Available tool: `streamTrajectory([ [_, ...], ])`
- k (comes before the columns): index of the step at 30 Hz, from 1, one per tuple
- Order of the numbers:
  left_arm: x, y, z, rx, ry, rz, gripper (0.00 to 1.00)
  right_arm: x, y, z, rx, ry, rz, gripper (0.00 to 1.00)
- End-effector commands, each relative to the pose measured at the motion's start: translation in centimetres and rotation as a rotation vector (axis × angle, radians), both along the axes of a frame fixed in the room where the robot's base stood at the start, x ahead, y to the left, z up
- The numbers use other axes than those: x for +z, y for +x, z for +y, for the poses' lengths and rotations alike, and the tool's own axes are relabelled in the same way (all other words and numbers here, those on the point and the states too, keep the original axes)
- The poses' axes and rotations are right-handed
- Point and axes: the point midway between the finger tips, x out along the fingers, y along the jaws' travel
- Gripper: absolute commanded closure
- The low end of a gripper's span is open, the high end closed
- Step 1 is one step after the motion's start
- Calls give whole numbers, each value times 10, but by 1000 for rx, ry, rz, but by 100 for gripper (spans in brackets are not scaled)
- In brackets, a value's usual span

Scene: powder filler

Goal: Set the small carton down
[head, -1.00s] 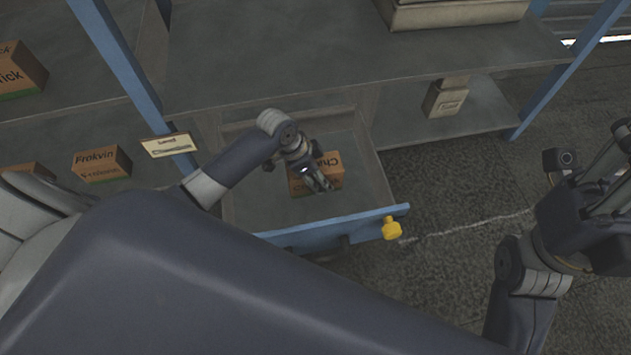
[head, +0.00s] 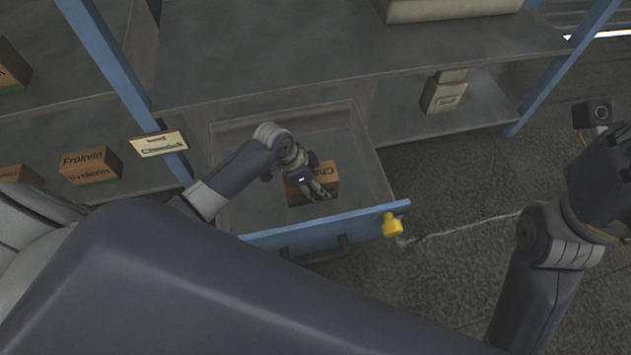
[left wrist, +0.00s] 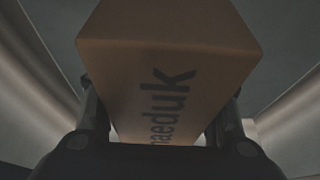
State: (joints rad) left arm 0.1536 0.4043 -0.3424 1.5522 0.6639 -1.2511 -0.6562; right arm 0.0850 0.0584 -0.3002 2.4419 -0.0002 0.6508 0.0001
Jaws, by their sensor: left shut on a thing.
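The small carton (head: 327,172) is orange-brown with dark lettering. It is in or just above the open drawer (head: 248,212); I cannot tell whether it touches the drawer floor. My left gripper (head: 318,190) is shut on it and partly covers it in the head view. In the left wrist view the carton (left wrist: 170,70) fills the middle between the two fingers, its printed side facing the camera. My right arm shows at the right of the head view, but its fingertips are not clearly visible.
The drawer has a blue front (head: 310,233) with a yellow piece (head: 392,225) at its right end. Another carton (head: 90,166) sits on the left shelf beside a label plate (head: 158,144). A beige box (head: 443,93) stands on the lower right shelf. The drawer's left part is bare.

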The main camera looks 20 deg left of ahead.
Motion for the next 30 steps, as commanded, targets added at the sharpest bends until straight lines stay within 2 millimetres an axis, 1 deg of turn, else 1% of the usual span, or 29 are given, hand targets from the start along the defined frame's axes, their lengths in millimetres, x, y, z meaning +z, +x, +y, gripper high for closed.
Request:
streamTrajectory([
  [1,0,0,0,0,0,0,39,0,0,0,0,0,0,62],
  [3,0,0,0,0,0,0,26,0,0,0,0,0,0,62],
  [13,0,0,0,0,0,0,26,0,0,0,0,0,0,62],
  [16,5,0,0,-1,0,-2,26,0,0,0,1,0,0,62],
  [18,13,-1,3,-1,2,0,26,6,-1,0,1,1,-3,62],
  [22,34,-6,9,-1,1,-3,26,-4,6,-1,2,4,57,62],
  [30,84,-18,25,0,1,-2,26,-17,7,-4,7,12,151,62],
])
